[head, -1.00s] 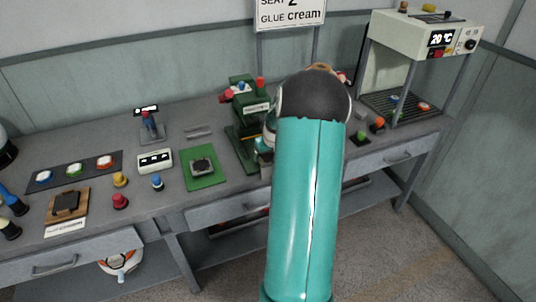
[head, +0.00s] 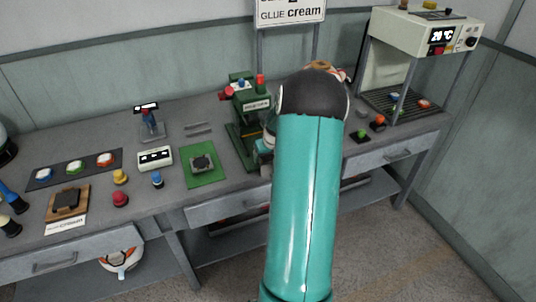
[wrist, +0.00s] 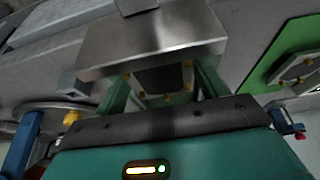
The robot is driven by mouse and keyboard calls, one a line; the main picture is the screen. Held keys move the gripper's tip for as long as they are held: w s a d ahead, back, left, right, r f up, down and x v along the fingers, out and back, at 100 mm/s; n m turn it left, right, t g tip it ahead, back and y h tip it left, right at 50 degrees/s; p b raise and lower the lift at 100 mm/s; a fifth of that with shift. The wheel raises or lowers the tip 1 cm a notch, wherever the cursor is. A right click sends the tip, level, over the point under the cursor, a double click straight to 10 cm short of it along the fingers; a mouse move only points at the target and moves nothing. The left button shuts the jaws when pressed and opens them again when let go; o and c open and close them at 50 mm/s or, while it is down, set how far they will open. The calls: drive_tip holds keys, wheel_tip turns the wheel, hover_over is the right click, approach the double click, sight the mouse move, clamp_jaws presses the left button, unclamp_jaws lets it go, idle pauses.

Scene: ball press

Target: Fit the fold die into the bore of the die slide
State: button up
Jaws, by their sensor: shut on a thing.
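In the wrist view my gripper (wrist: 162,88) is shut on a dark, square piece with small brass-coloured studs, which looks like the fold die (wrist: 163,78). It sits between two green fingers. A bright steel block (wrist: 150,38), perhaps the die slide, is right beyond the piece and overlaps it in the picture. I cannot tell whether they touch, and no bore shows. In the head view the green press (head: 245,104) stands at the back of the bench, just left of my arm. My teal arm hides my gripper and the held piece there.
A green mat (head: 214,178) with a small dark fixture lies left of the press. Red, yellow and blue knobs (head: 120,177) and a white box (head: 155,159) stand further left. A heater-like machine (head: 425,35) stands at the right end.

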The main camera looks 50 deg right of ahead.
drive_tip(key=shift+f, duration=0.2)
drive_tip(key=o, duration=1.2)
drive_tip(key=v, duration=1.4)
